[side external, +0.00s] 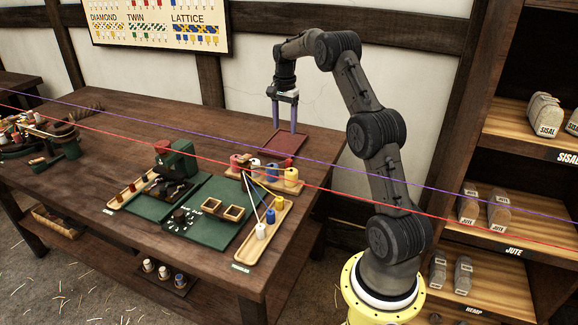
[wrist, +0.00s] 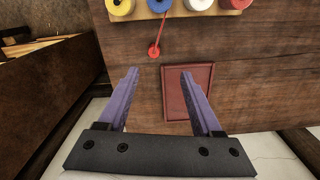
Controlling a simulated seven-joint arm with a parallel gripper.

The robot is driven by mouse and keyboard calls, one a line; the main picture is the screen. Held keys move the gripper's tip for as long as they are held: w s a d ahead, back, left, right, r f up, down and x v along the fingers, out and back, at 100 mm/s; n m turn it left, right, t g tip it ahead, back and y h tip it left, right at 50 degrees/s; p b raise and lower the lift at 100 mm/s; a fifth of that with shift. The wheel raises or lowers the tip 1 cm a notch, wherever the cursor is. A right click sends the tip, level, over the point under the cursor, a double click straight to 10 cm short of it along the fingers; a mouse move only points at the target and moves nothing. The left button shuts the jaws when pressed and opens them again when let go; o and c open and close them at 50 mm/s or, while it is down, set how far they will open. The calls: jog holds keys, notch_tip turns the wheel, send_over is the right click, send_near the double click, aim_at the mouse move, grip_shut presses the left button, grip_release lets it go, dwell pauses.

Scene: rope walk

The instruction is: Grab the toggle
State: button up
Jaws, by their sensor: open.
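In the side view my gripper (side external: 284,130) points down above a dark red square tray (side external: 283,142) at the table's back right. The tray also shows in the wrist view (wrist: 190,110).
A wooden rack (wrist: 176,14) with yellow, blue, white and red spools stands beyond the red piece. Green mats (side external: 205,238) with small trays and tools lie further left on the table. A red and a purple line cross the side view. Shelves (side external: 520,140) stand at right.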

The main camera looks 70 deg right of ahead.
aim_at(289, 160)
jog(key=f, duration=0.9)
jog(key=s+f, duration=0.1)
jog(key=f, duration=0.4)
jog(key=shift+s+d+f, duration=0.1)
jog(key=shift+d+f, duration=0.25)
grip_shut()
